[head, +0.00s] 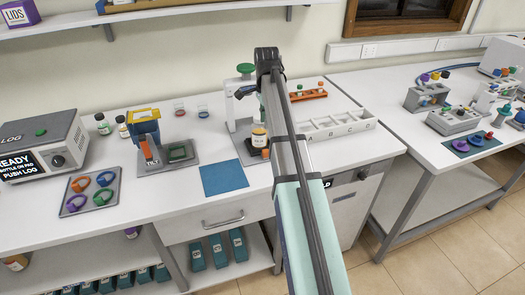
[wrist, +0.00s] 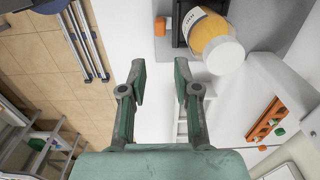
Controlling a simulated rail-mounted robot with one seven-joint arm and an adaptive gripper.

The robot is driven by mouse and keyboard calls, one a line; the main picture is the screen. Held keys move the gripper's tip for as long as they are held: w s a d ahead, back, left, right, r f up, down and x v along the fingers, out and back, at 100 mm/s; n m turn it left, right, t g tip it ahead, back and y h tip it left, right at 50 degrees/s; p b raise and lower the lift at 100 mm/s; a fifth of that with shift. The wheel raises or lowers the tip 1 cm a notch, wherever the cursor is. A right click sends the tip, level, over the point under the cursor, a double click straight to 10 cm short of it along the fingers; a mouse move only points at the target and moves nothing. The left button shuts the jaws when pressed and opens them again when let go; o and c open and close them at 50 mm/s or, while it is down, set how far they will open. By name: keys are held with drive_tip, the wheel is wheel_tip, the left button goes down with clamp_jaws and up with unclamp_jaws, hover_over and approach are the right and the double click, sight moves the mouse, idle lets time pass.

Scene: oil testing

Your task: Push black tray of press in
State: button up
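The press (head: 240,108) stands on the middle table in the head view, partly hidden behind my arm. Its black tray (head: 245,153) is low at the front, under an amber bottle (head: 259,138) with a white cap. In the wrist view the bottle (wrist: 205,32) is at the top, with part of the black tray (wrist: 179,28) beside it. A small orange part (wrist: 160,26) is left of the tray. My gripper (wrist: 160,76) is open and empty, its fingers apart and below the bottle and tray in that picture. The gripper is not clearly visible in the head view.
A blue mat (head: 223,178) lies in front of the press. A white compartment tray (head: 330,126) and an orange rack (head: 308,92) are to its right. A tilt stand (head: 160,155) is to its left. The table's front edge is close.

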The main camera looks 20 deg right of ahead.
sight(266, 150)
wheel_tip(266, 150, down, 15)
drive_tip(key=p, duration=0.3)
drive_tip(key=shift+r, duration=0.15)
clamp_jaws()
